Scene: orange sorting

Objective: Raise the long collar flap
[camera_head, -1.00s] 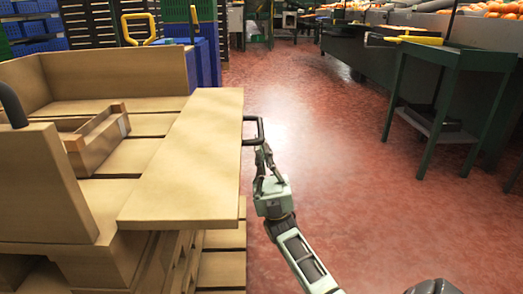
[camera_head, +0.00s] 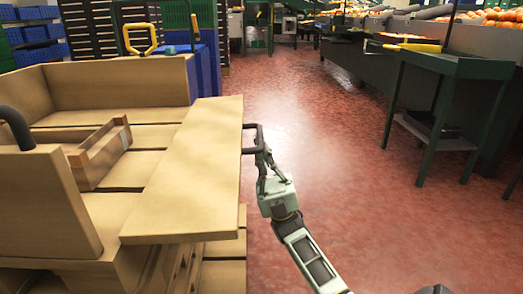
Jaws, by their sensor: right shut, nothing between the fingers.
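The long cardboard collar flap (camera_head: 190,170) sticks out along the right side of the pallet box, folded outward and looking roughly flat. My right gripper (camera_head: 262,165) is just right of the flap's outer edge, with its fingers together and nothing seen between them. A dark squared loop (camera_head: 260,137) at its fingertips reaches to the flap's edge; I cannot tell whether it touches or goes under. The far collar wall (camera_head: 120,82) and the near-left wall (camera_head: 40,200) stand upright. My left gripper is not recognisable in view.
A small open carton (camera_head: 105,155) lies inside on the slats. A dark curved bar (camera_head: 14,125) shows at the left edge. Blue bins (camera_head: 205,65) and a yellow handle (camera_head: 140,38) stand behind. Red floor (camera_head: 330,170) is clear to the right, up to a green stand (camera_head: 440,95).

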